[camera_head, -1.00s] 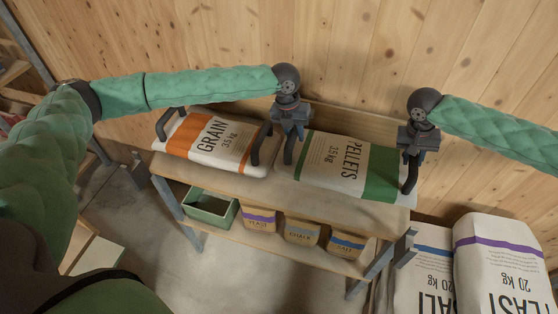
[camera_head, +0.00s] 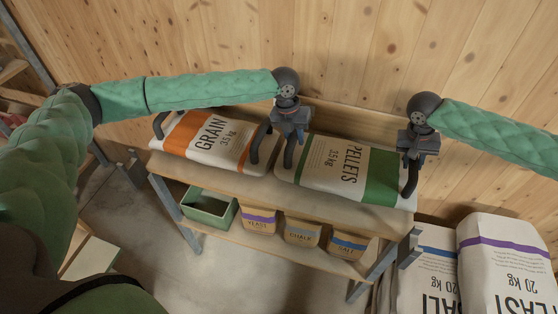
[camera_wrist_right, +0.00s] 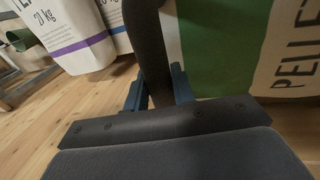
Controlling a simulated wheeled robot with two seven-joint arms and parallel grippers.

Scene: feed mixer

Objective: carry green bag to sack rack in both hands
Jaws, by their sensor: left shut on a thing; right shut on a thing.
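The green bag is the white PELLETS sack (camera_head: 345,165) with green bands, lying on the top shelf of the sack rack (camera_head: 235,184) at the right. It has a dark handle at each end. My left gripper (camera_head: 290,133) is shut on its left handle. My right gripper (camera_head: 411,150) is shut on its right handle. In the right wrist view the dark handle (camera_wrist_right: 148,45) runs between the right gripper's fingers (camera_wrist_right: 157,90), with the bag's green side (camera_wrist_right: 222,45) behind it. I cannot tell whether the bag's underside touches the shelf everywhere.
Several small bags and a green bin (camera_head: 210,208) stand on the lower shelf. Large SALT (camera_head: 428,275) and YEAST (camera_head: 505,265) sacks stand at the right. A wooden wall is behind.

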